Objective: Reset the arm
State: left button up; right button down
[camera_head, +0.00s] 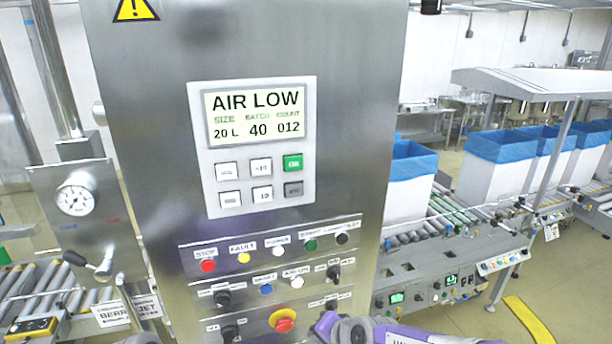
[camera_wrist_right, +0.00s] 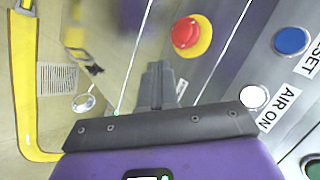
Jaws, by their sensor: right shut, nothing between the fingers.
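My right arm (camera_head: 405,336) comes in at the bottom of the head view, with its purple and grey wrist low in front of the steel control panel (camera_head: 245,35). In the right wrist view my right gripper (camera_wrist_right: 158,68) is shut and empty, its dark fingers together and pointing at the panel. The red stop button on its yellow ring (camera_head: 283,320) is just left of the wrist; it also shows in the wrist view (camera_wrist_right: 187,33), beside the fingertips and apart from them. My left gripper is out of view.
The panel screen (camera_head: 255,114) reads AIR LOW. Below it are small buttons, a blue one (camera_head: 266,290) and a white AIR ON one (camera_head: 297,282) among them, and dark knobs (camera_head: 333,272). A gauge (camera_head: 76,197) is at left. Blue-lined boxes (camera_head: 410,185) stand on the right conveyor.

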jog(key=s+d+f+n+g+h+b, duration=0.1)
jog(key=s+d+f, duration=0.1)
jog(key=f, duration=0.7)
jog(key=s+d+f+g+b, duration=0.1)
jog(key=s+d+f+b, duration=0.15)
jog(key=f, duration=0.65)
jog(key=s+d+f+n+g+h+b, duration=0.1)
jog(key=s+f, duration=0.2)
jog(key=f, duration=0.6)
jog(key=s+d+f+n+g+b, duration=0.1)
jog(key=s+f+n+g+b, duration=0.1)
jog(key=s+f, duration=1.2)
jog(key=shift+d+g+y+b, duration=0.3)
jog(key=shift+d+g+b, duration=0.1)
jog(key=shift+g, duration=0.2)
jog(key=shift+w, duration=0.1)
